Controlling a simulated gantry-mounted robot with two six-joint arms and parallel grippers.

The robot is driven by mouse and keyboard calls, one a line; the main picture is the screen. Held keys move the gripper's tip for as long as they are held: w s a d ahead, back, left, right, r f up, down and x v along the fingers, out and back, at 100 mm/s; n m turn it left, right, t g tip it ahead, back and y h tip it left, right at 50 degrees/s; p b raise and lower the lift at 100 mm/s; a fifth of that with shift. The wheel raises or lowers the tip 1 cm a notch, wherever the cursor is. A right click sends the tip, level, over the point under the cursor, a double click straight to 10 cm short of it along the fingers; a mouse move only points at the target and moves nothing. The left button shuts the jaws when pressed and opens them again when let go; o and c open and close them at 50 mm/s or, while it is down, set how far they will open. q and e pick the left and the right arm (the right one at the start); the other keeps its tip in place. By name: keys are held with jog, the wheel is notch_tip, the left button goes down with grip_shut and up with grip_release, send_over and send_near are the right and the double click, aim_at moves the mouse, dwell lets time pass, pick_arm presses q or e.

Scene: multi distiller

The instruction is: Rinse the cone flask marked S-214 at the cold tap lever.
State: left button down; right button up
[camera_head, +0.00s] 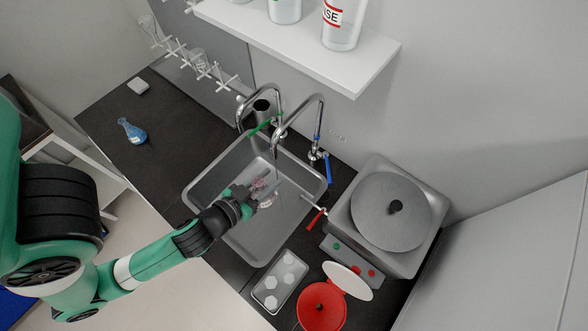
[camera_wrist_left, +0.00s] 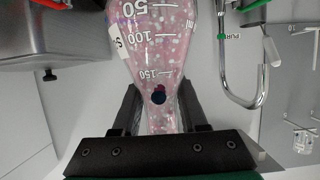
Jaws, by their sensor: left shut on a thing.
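My left gripper (camera_head: 258,192) is over the sink (camera_head: 232,240), shut on the neck of a clear cone flask (camera_head: 266,198). In the left wrist view the flask (camera_wrist_left: 155,45) shows pinkish contents with white specks, printed volume marks and the edge of a white label with an "S"; the rest of the mark is hidden. The flask is close to the spout of the right-hand tap (camera_head: 300,98). I cannot tell whether water runs. A blue lever (camera_head: 328,170) is at that tap's base. A green lever (camera_head: 262,127) is at the other tap. My right gripper is not in view.
A metal bath with a round lid (camera_head: 390,212) and a red lever (camera_head: 316,220) stands right of the sink. A tray of white pieces (camera_head: 280,283) and a red container (camera_head: 321,306) are in front. A blue flask (camera_head: 132,131) stands left on the dark counter (camera_head: 165,165).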

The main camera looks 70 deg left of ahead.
pick_arm(q)
jog(key=s+f, duration=0.1)
jog(key=s+f+b, duration=0.1)
jog(key=f, duration=0.1)
jog(key=shift+s+f, duration=0.1)
jog(key=shift+w+a+r+p, duration=0.35)
jog(key=shift+w+p, duration=0.2)
jog(key=shift+p, duration=0.55)
jog(key=w+a+p, duration=0.3)
jog(key=w+p, duration=0.2)
jog(key=w, duration=0.2)
jog(key=shift+a+f+p, duration=0.25)
jog(key=shift+a+p, duration=0.15)
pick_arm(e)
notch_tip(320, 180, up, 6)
pick_arm(q)
jog(key=shift+s+f, duration=0.15)
jog(key=shift+f, duration=0.05)
